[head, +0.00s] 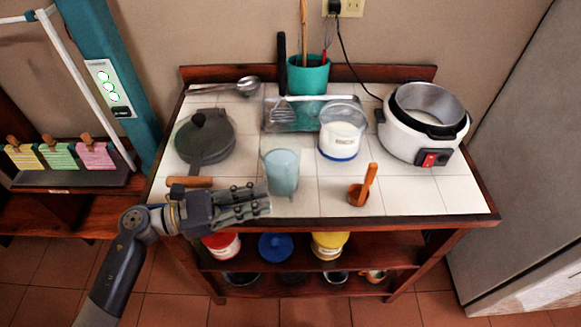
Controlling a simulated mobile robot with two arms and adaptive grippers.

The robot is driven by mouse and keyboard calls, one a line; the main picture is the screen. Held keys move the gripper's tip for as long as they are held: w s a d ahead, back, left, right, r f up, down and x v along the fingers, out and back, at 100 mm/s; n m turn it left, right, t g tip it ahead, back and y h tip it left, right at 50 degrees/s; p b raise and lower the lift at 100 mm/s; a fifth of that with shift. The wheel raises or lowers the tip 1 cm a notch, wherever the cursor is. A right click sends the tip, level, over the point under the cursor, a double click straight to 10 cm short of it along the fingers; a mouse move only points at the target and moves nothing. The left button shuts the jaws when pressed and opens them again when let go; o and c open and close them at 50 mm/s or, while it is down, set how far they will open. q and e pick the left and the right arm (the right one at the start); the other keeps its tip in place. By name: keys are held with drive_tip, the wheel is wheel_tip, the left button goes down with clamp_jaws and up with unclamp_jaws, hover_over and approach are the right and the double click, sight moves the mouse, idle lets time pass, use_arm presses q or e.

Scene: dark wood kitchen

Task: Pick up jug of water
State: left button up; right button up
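A translucent pale-blue jug of water (282,172) stands upright on the white tiled top of the wooden cart (400,193), near the front middle. My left gripper (268,200) is in front of the jug and a little to its left, over the cart's front edge. Its fingers point right and look close together, with nothing visible between them. From this angle I cannot tell whether they are open or shut. The gripper overlaps the front edge in the picture, and no hold on the jug shows. My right gripper is not in view.
A dark lidded pan (205,140) stands left of the jug. A white container (341,140) and a wooden scoop (362,190) are to its right. A rice cooker (400,135) and a teal utensil cup (308,76) stand farther back. A fridge (525,150) borders the right.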

sight(291, 203)
use_arm(q)
drive_tip(key=shift+w+d+r, duration=0.2)
drive_tip(key=shift+d, duration=0.35)
drive_tip(key=shift+w+d+f+p, duration=0.15)
drive_tip(key=shift+d+p, duration=0.2)
drive_tip(key=shift+d, duration=0.3)
drive_tip(key=p+x, duration=0.2)
drive_tip(key=x, duration=0.2)
drive_tip(key=shift+d+p, duration=0.1)
drive_tip(key=shift+p, duration=0.25)
drive_tip(key=shift+w+d+f, duration=0.15)
drive_tip(key=shift+w+d, duration=0.05)
drive_tip(key=shift+d, duration=0.35)
clamp_jaws()
